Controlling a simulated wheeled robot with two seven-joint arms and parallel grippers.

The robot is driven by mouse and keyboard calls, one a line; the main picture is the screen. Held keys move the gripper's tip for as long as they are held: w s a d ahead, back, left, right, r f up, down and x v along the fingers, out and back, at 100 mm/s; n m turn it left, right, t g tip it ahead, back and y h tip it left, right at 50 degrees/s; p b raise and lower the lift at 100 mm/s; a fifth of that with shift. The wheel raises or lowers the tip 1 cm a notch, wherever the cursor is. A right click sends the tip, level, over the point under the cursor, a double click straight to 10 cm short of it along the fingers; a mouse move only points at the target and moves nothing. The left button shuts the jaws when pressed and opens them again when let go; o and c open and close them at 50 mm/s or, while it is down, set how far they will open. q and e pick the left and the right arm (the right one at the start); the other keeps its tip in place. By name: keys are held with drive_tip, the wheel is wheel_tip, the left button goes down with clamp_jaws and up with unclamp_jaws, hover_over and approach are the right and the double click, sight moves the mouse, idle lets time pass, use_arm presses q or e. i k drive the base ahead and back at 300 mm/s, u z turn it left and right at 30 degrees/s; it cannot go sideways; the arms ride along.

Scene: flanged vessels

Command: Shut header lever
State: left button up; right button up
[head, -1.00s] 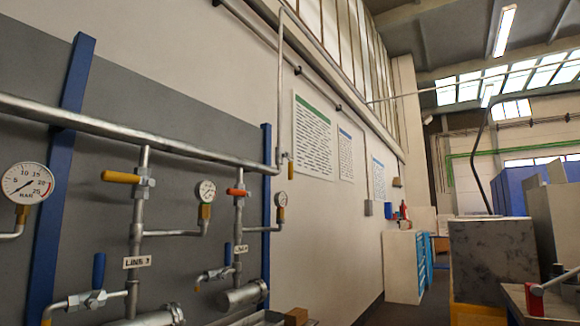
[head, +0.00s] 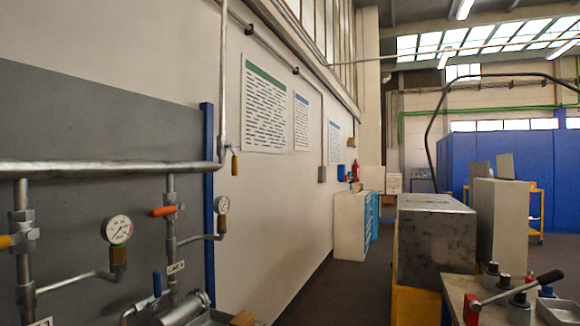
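A horizontal header pipe (head: 110,167) runs along the wall panel at the left and turns upward near a blue post. Below it, an orange lever (head: 164,211) sits crosswise on a vertical branch pipe. A yellow lever (head: 8,240) on another branch is cut by the left edge. A small yellow handle (head: 234,163) hangs down by the header's right end. A blue lever (head: 157,284) stands upright low on the orange lever's branch. I cannot tell which one is the header lever. Neither gripper is in view.
A pressure gauge (head: 118,229) and a smaller gauge (head: 223,203) hang beside the branches. Dark floor (head: 350,285) lies clear between wall and block.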

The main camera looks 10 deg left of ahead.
sight(234, 161)
drive_tip(key=z, duration=0.25)
drive_tip(key=i, duration=1.6)
drive_tip(key=u, duration=0.55)
